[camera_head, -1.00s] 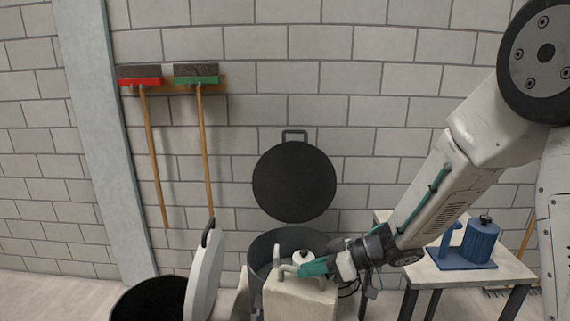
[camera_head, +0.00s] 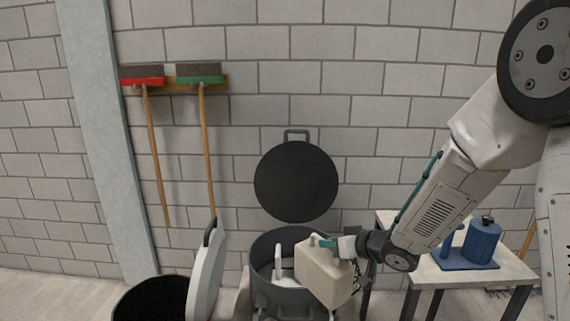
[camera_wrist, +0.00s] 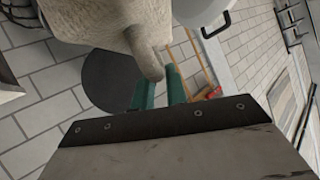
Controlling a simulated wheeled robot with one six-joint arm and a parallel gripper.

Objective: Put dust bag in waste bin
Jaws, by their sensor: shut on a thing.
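The dust bag is a beige, boxy bag (camera_head: 322,272) in the head view, tilted at the front right of an open grey drum and hiding part of its rim. My gripper (camera_head: 328,243), with teal fingers, is shut on its top handle. In the wrist view the bag (camera_wrist: 100,22) fills the top, and its handle lies between the fingertips of my gripper (camera_wrist: 158,88). An open dark bin (camera_head: 150,300) with a pale raised lid (camera_head: 205,272) stands at lower left, cut off by the frame; it looks like the waste bin.
The grey drum (camera_head: 262,262) has white parts inside, and its round dark lid (camera_head: 296,180) stands up behind it. A small table (camera_head: 500,268) with a blue device (camera_head: 480,245) stands at right. Two brooms (camera_head: 206,150) hang on the wall.

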